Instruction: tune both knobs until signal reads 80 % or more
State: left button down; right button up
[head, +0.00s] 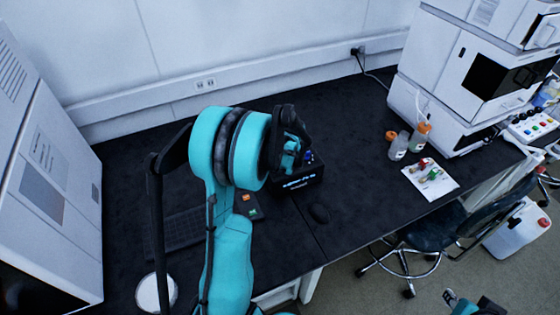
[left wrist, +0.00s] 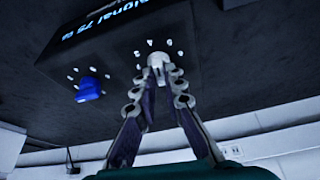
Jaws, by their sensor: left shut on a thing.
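A black box (head: 300,190) with a lit blue display stands on the dark bench, partly hidden behind my left arm in the head view. In the left wrist view the box (left wrist: 110,50) appears tilted, and its display (left wrist: 100,20) seems to read signal 75 %. A blue knob (left wrist: 89,90) and a pale grey knob (left wrist: 157,60) sit on its panel, each ringed by white marks. My left gripper (left wrist: 160,78) is shut on the pale grey knob; the blue knob is free beside it. Part of my right arm shows at the head view's bottom edge, its fingers unclear (head: 455,297).
Bottles (head: 398,146) and a white sheet with coloured items (head: 430,176) are to the right, before a stacked instrument (head: 440,60). Another white instrument (head: 50,170) stands at left.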

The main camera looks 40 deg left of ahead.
pick_arm(q)
jog(key=shift+n, duration=0.6)
jog(key=shift+g, duration=0.3)
jog(key=c, duration=1.6)
grip_release()
jog(key=v, duration=1.2)
jog(key=shift+d, duration=0.15)
jog(key=shift+d, duration=0.1)
